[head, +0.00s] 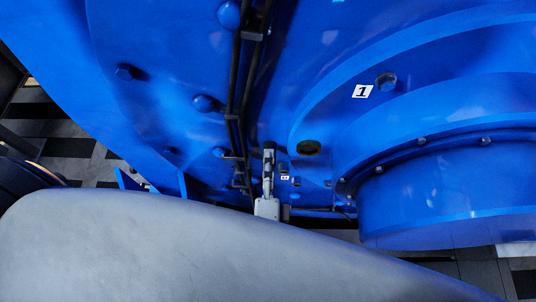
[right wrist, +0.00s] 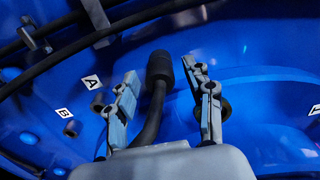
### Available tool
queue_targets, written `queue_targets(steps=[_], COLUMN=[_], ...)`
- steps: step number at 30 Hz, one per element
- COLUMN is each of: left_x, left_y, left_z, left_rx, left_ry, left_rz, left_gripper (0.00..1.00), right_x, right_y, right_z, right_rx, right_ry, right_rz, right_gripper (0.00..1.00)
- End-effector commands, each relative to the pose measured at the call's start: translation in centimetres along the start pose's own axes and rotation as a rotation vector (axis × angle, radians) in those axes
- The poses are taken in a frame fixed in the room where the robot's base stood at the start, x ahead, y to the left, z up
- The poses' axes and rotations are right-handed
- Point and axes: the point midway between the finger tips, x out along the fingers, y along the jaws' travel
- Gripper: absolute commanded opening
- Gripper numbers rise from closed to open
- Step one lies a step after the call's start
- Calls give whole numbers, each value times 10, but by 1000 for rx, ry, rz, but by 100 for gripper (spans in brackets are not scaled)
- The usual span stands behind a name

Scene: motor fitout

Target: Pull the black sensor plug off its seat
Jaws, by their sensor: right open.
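The black sensor plug (right wrist: 159,68) is a dark cylinder against the blue motor housing in the right wrist view. Its black cable (right wrist: 152,120) runs down from it between my fingers. My right gripper (right wrist: 160,74) is open, with one finger on each side of the plug and a visible gap to each. The plug's seat is hidden behind it. In the head view my right gripper (head: 269,155) shows small, close to the blue housing; I cannot make out the plug there. My left gripper is not in view.
Black cables (right wrist: 90,47) run across the housing, held by a metal clip (right wrist: 38,36). White labels marked A (right wrist: 92,82) and 1 (head: 362,91) sit on the blue motor (head: 330,50). Bolt heads (head: 386,82) and a round flange (head: 440,195) stand out from it.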

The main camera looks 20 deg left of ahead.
Motion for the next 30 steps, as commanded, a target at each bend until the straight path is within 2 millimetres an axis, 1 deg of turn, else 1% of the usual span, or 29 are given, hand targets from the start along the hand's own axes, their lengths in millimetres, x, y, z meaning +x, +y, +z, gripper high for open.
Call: queue_targets(steps=[17,18,20,21,25,26,30], left_x=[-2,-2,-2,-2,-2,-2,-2], left_y=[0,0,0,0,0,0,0], left_z=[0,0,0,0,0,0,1], left_rx=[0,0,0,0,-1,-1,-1], left_ry=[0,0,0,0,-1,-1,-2], left_rz=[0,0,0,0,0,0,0], left_gripper=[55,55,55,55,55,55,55], right_x=[0,0,0,0,0,0,0], right_y=[0,0,0,0,0,0,0], right_z=[0,0,0,0,0,0,0], right_rx=[-1,-1,-1,-1,-1,-1,0], right_ry=[0,0,0,0,0,0,0], right_rz=[0,0,0,0,0,0,0], right_gripper=[53,48,36,28,2,0,0])
